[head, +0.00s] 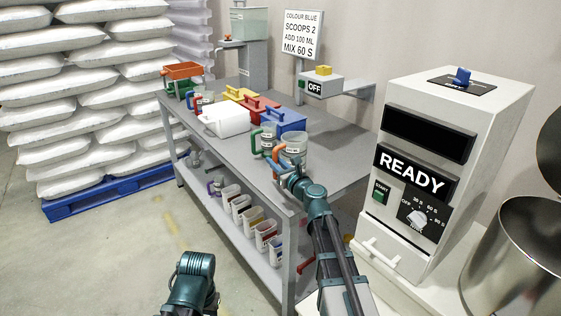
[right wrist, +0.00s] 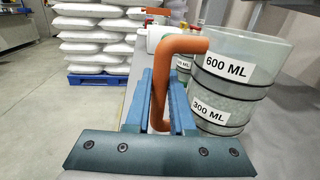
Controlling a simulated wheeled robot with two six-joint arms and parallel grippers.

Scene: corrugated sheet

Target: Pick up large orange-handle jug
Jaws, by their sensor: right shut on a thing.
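The large orange-handle jug (head: 294,143) is a clear cup near the table's front right corner; it also shows in the right wrist view (right wrist: 238,75), with 600 ML and 300 ML labels and dark bands. It looks upright. Its orange handle (right wrist: 160,75) stands between the blue fingers of my right gripper (right wrist: 160,100). My right gripper (head: 285,163) is shut on this handle, with the jug body to the right in the wrist view. I cannot tell whether the jug's base touches the table. My left arm shows at the bottom, but its gripper is not in view.
A green-handle jug (head: 268,137) stands close to the left of the orange-handle jug. Blue (head: 285,120), red (head: 257,107) and yellow (head: 241,94) bins and a white box (head: 224,119) are behind. A mixer (head: 440,150) reading READY stands right. Several containers fill the lower shelf (head: 260,268).

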